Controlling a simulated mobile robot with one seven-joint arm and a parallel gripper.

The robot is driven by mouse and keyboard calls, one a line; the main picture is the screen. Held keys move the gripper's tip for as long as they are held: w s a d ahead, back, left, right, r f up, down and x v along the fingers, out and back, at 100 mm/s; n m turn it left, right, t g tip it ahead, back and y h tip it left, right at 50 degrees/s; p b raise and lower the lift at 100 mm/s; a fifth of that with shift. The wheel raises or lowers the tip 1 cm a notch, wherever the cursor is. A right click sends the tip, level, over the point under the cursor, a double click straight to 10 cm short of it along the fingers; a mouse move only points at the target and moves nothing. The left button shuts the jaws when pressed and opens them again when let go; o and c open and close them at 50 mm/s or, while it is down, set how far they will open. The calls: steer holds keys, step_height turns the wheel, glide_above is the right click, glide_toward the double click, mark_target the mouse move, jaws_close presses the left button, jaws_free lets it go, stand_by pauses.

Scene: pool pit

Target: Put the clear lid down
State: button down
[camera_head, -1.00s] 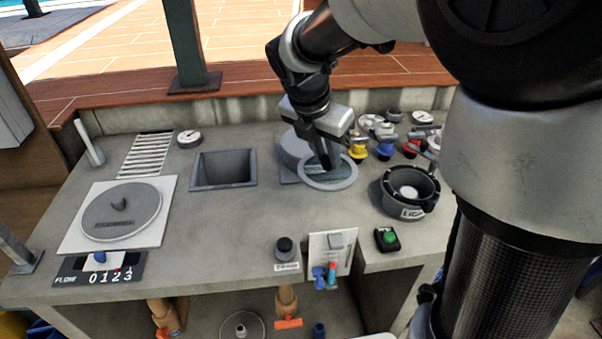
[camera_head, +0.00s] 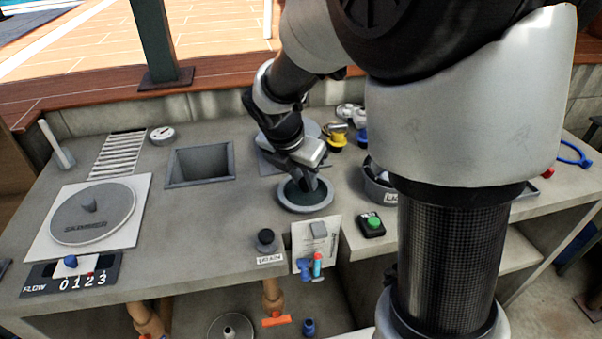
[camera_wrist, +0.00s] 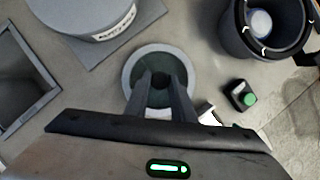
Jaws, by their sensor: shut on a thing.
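The clear lid (camera_head: 318,204) is a round disc with a pale grey rim and a dark, see-through middle. It also shows in the wrist view (camera_wrist: 133,72). My gripper (camera_head: 305,184) is shut on the knob at the middle of the lid; in the wrist view both fingers (camera_wrist: 160,92) close around it. The lid is level, at or just above the grey counter (camera_head: 235,215), in front of a round grey housing (camera_wrist: 85,12). I cannot tell whether it touches the counter.
A square basin (camera_head: 200,165) lies left of the lid. A dark round pot (camera_wrist: 236,32) and a green-button box (camera_head: 371,225) stand to the right. A black knob (camera_head: 266,238) and a white panel (camera_head: 330,232) are near the front edge. Bare counter lies left of the lid.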

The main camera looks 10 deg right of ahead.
steer(key=shift+f, duration=0.2)
steer(key=c, duration=1.5)
jaws_free()
steer(key=shift+r, duration=0.15)
steer(key=shift+r, duration=0.25)
steer(key=p+v, duration=0.3)
steer(key=v, duration=0.8)
steer(key=s+d+r+m+y, duration=0.1)
steer(key=s+m, duration=0.4)
steer(key=m, duration=0.4)
steer(key=s+d+r+m+t+y, duration=0.1)
steer(key=s+r+m, duration=0.1)
steer(key=s+m, duration=0.4)
steer(key=s+d+r+m+t+y, duration=0.1)
steer(key=s+m, duration=0.5)
steer(key=m, duration=0.6)
steer(key=shift+s+d+r, duration=0.2)
steer(key=shift+d+r, duration=0.05)
steer(key=shift+r, duration=0.3)
